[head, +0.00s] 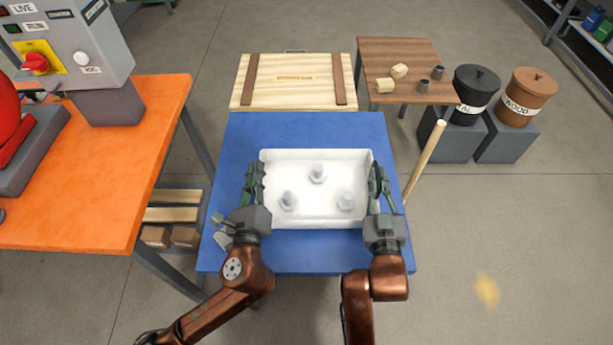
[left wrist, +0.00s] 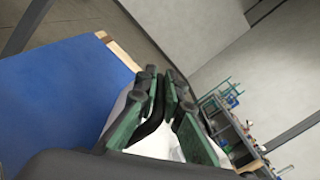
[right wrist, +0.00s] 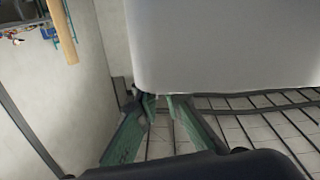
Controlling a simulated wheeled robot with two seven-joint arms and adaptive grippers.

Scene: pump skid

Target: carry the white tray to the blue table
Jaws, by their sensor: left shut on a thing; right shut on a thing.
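The white tray (head: 318,217) is in the middle of the head view, over the blue table (head: 300,130), and looks level. Three pale grey-white pieces (head: 317,174) stand inside it. My left gripper (head: 254,180) is shut on the tray's left wall. My right gripper (head: 376,182) is shut on its right wall. In the right wrist view the tray's grey-white outside (right wrist: 225,45) fills the upper right above the fingers (right wrist: 160,100). In the left wrist view the fingers (left wrist: 160,105) hide much of the tray. I cannot tell whether the tray's base touches the table.
An orange table (head: 90,190) with a control box (head: 75,50) stands at the left. A wooden crate (head: 295,80) and a small brown table (head: 400,50) stand beyond the blue table. Two lidded bins (head: 476,90) and a wooden pole (head: 425,160) are at the right. Open floor lies lower right.

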